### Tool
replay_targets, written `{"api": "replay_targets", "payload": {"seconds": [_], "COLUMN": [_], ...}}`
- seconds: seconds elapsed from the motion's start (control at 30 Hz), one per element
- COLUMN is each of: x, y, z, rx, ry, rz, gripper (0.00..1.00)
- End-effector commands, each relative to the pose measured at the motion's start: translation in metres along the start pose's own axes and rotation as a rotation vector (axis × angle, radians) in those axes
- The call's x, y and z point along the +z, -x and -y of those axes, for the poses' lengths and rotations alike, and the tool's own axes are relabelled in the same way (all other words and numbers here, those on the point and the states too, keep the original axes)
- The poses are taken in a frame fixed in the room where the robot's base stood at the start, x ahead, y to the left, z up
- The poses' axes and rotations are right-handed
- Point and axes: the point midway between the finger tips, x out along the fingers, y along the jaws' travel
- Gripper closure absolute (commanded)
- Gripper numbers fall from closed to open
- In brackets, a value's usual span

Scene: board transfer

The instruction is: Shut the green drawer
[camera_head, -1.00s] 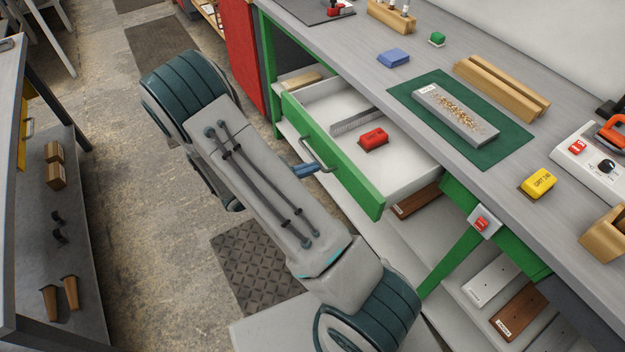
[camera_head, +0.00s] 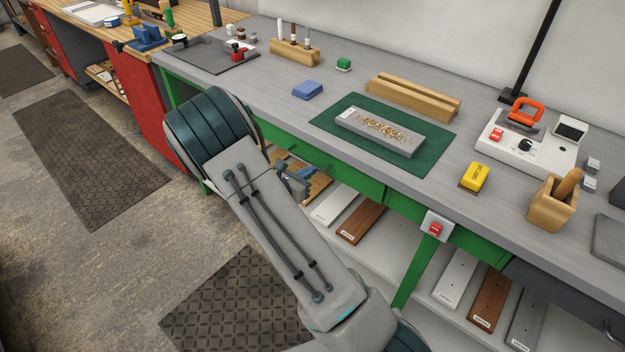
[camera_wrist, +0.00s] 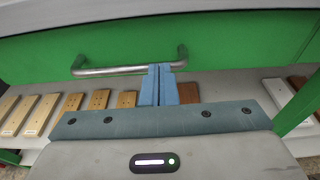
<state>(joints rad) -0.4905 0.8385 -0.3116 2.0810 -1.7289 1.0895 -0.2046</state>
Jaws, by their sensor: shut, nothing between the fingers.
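The green drawer (camera_head: 345,177) is closed, its front in line with the green bench frame below the worktop. Its front also fills the upper part of the wrist view (camera_wrist: 225,42), with the metal bar handle (camera_wrist: 115,71) across it. My gripper (camera_wrist: 159,68) has its two blue fingers together, empty, with the tips at the handle's right part. I cannot tell whether they touch the handle or the front. In the head view my gripper (camera_head: 298,182) is partly hidden behind my arm, in front of the drawer.
Labelled boards (camera_head: 361,223) lie on the shelf below. A red switch (camera_head: 435,229) sits on the bench front. The worktop holds a green mat (camera_head: 435,150) with a grey tray, a blue block (camera_head: 307,90) and a yellow block (camera_head: 475,177).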

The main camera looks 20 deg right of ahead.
Motion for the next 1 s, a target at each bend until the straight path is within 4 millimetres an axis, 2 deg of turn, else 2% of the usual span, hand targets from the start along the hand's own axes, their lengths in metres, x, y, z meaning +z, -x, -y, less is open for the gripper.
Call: {"api": "replay_targets", "payload": {"seconds": [0.67, 0.83, 1.0], "x": [0.005, 0.006, 0.001], "y": [-0.005, 0.017, 0.057], "z": [-0.001, -0.004, -0.007], "rx": [-0.001, 0.001, 0.007], "ry": [-0.002, -0.002, -0.001], "rz": [0.007, 0.004, 0.001], "gripper": [1.0, 1.0, 1.0]}}
